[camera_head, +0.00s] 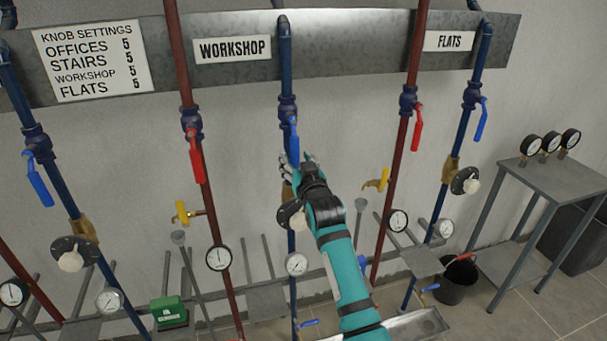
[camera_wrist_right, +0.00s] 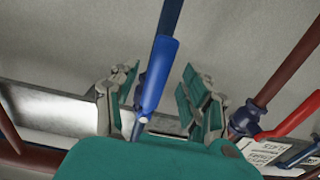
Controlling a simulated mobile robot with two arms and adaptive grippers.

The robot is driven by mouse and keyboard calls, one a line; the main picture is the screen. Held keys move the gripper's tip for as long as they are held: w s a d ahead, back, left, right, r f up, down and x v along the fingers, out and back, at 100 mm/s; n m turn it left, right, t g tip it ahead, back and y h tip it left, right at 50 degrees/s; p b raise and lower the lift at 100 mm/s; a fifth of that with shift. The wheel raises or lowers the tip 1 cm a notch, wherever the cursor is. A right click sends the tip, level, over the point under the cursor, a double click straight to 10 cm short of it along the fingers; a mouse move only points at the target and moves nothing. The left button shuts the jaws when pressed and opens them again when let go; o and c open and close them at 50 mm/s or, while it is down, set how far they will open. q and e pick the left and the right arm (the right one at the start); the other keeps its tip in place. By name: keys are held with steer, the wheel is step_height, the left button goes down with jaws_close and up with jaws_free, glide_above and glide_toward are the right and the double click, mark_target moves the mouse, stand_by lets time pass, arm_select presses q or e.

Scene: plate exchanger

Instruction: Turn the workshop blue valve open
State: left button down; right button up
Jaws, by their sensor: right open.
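The workshop blue valve (camera_head: 288,108) sits on the blue pipe below the WORKSHOP sign (camera_head: 232,49). Its blue handle (camera_head: 294,138) hangs down, close along the pipe. In the right wrist view the blue handle (camera_wrist_right: 160,75) lies between the spread fingers, with gaps visible on both sides. My right gripper (camera_head: 305,160) is open at the handle's lower end, and in the head view it partly hides the pipe there. Its fingers (camera_wrist_right: 160,92) show no clear contact with the handle. My left gripper is not in view.
The red workshop handle (camera_head: 196,158) hangs on the red pipe to the left. A round knob (camera_head: 292,214) sits just below my right gripper, partly hidden. Gauges, a yellow tap (camera_head: 183,212) and a side table (camera_head: 560,180) stand around.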

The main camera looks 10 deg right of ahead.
steer(key=s, duration=0.9)
steer(key=shift+s+d, duration=0.15)
steer(key=shift+s, duration=0.05)
steer(key=shift+f, duration=0.1)
step_height(320, 180, down, 23)
steer(key=s+a+n+g, duration=0.1)
steer(key=s+g, duration=0.1)
steer(key=g, duration=0.2)
steer(key=s+f+g, duration=0.2)
steer(key=s+f, duration=0.4)
steer(key=f, duration=0.5)
steer(key=s+f+g, duration=0.3)
steer(key=s+f, duration=0.4)
steer(key=f, duration=0.4)
steer(key=s+d+f+n+g, duration=0.1)
steer(key=s+d+f+g, duration=0.1)
steer(key=s+f, duration=0.7)
steer(key=s+d+f+g, duration=0.2)
steer(key=s+f, duration=0.5)
steer(key=s, duration=0.4)
steer(key=s+d+f+g, duration=0.2)
steer(key=s+f, duration=0.1)
steer(key=s, duration=0.8)
steer(key=s+d+f+g, duration=0.2)
steer(key=s+f, duration=0.2)
steer(key=s, duration=0.8)
steer(key=shift+d+f+h, duration=0.15)
steer(key=shift+d+h, duration=0.1)
steer(key=shift+h, duration=0.05)
